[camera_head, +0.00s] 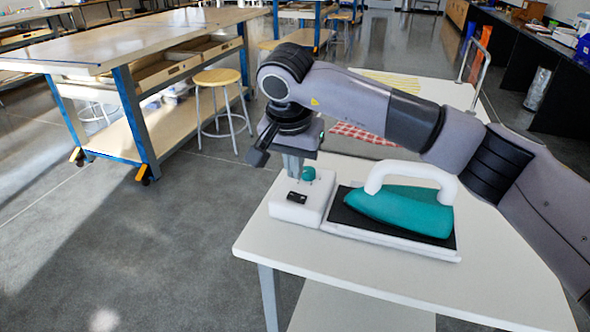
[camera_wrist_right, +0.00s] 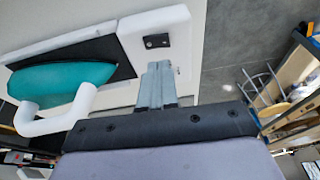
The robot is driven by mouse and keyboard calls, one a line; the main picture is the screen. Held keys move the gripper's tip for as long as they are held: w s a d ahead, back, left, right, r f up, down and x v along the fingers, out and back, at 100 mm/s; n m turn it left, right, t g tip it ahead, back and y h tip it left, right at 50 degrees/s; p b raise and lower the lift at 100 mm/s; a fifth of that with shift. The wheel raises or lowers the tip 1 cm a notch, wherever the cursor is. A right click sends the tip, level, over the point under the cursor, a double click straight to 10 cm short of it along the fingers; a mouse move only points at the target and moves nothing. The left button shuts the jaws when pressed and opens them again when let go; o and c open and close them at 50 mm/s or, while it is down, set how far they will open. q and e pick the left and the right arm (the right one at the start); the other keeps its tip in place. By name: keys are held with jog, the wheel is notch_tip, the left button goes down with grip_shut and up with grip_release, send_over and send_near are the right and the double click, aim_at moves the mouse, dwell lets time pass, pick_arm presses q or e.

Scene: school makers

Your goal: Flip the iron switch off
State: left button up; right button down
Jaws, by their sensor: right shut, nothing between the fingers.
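The teal iron (camera_head: 405,210) with a white handle rests on a black plate on a white base (camera_head: 440,254) on the table. A white box (camera_head: 290,212) at the base's left end carries a small black switch (camera_head: 297,197) and a round teal knob (camera_head: 308,173). Whether the switch is on or off I cannot tell. My right gripper (camera_head: 293,172) points down at the box's far side, beside the knob. In the right wrist view its shut, empty fingers (camera_wrist_right: 158,66) are close to the box, short of the switch (camera_wrist_right: 157,41). My left gripper is not in view.
The white table (camera_head: 400,285) has bare room in front of the base. A red checked cloth (camera_head: 360,133) lies behind the iron. A stool (camera_head: 220,95) and a workbench (camera_head: 120,50) stand on the floor to the left.

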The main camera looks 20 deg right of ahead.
jog(key=s+d+v, duration=0.1)
jog(key=v, duration=0.7)
jog(key=shift+r+b, duration=0.25)
jog(key=shift+b, duration=0.05)
jog(key=shift+s, duration=0.1)
jog(key=shift+s+f, duration=0.1)
